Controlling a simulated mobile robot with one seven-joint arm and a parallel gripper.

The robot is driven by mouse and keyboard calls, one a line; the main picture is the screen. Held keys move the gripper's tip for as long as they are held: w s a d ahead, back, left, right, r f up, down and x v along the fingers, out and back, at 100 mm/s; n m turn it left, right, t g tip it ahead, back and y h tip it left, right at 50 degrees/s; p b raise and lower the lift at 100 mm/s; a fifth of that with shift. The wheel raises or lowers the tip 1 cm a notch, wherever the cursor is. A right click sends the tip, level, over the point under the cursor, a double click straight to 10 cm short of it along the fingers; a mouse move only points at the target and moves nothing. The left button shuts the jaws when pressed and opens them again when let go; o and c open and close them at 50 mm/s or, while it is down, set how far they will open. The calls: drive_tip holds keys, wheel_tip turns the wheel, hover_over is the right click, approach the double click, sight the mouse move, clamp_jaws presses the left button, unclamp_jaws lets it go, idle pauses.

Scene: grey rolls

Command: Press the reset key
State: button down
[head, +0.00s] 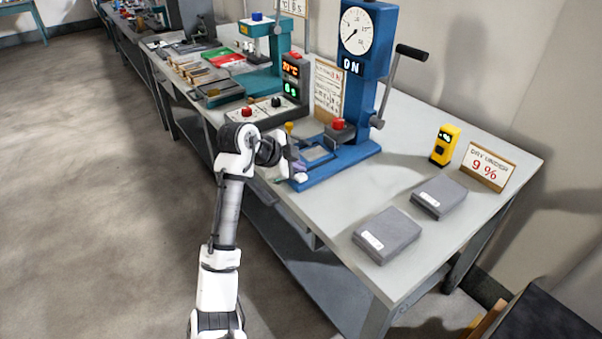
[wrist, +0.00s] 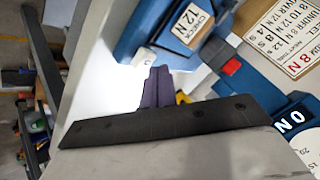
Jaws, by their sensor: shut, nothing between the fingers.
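No key marked reset is readable in either view. A blue press (head: 366,40) with a dial and an "ON" plate stands on the bench, with a red button (head: 338,124) on a dark block at its foot. In the wrist view a small pale key-like piece (wrist: 144,57) sits at the edge of a blue part with a "CHECK 12 N" label (wrist: 193,27). My gripper (head: 299,168) is shut and empty by the front end of the press's blue base. Its purple fingertips (wrist: 162,84) point near the pale piece; contact cannot be told.
A control box (head: 265,109) with red and black knobs and a lit display (head: 291,76) stand left of the press. Two grey boxes (head: 387,235) (head: 438,197), a yellow meter (head: 445,145) and a "9 %" sign (head: 484,167) lie right. The bench's front right is otherwise clear.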

sight(297, 177)
drive_tip(key=shift+r, duration=0.25)
drive_tip(key=shift+r+p, duration=1.8)
drive_tip(key=shift+r, duration=0.8)
drive_tip(key=shift+f, duration=0.1)
